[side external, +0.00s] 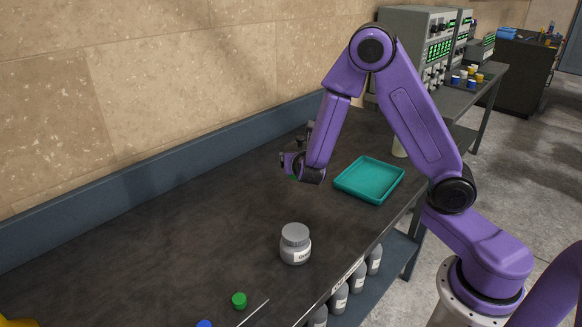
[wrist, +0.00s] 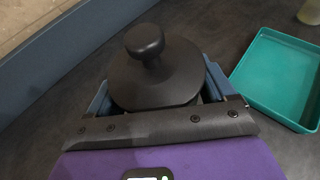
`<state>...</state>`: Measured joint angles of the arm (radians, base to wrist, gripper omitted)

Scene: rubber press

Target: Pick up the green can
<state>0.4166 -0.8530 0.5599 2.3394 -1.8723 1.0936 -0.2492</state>
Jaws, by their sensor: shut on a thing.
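My gripper (side external: 296,163) is above the dark bench, left of the teal tray. In the wrist view, my gripper (wrist: 158,88) is shut around a dark round thing with a wide sloping top and a knob (wrist: 145,42). Its sides and lower part are hidden there by the fingers and wrist. A small patch of green (side external: 293,178) shows at the underside of the gripper in the side view; this may be part of the held thing. I cannot make out a whole green can. A small green round piece (side external: 239,300) lies on the bench near the front.
The teal tray (side external: 369,180) is empty; it also shows in the wrist view (wrist: 278,75). A grey lidded jar (side external: 295,245) stands in front of it. A thin rod (side external: 253,313) and a blue round piece (side external: 204,324) lie near the front.

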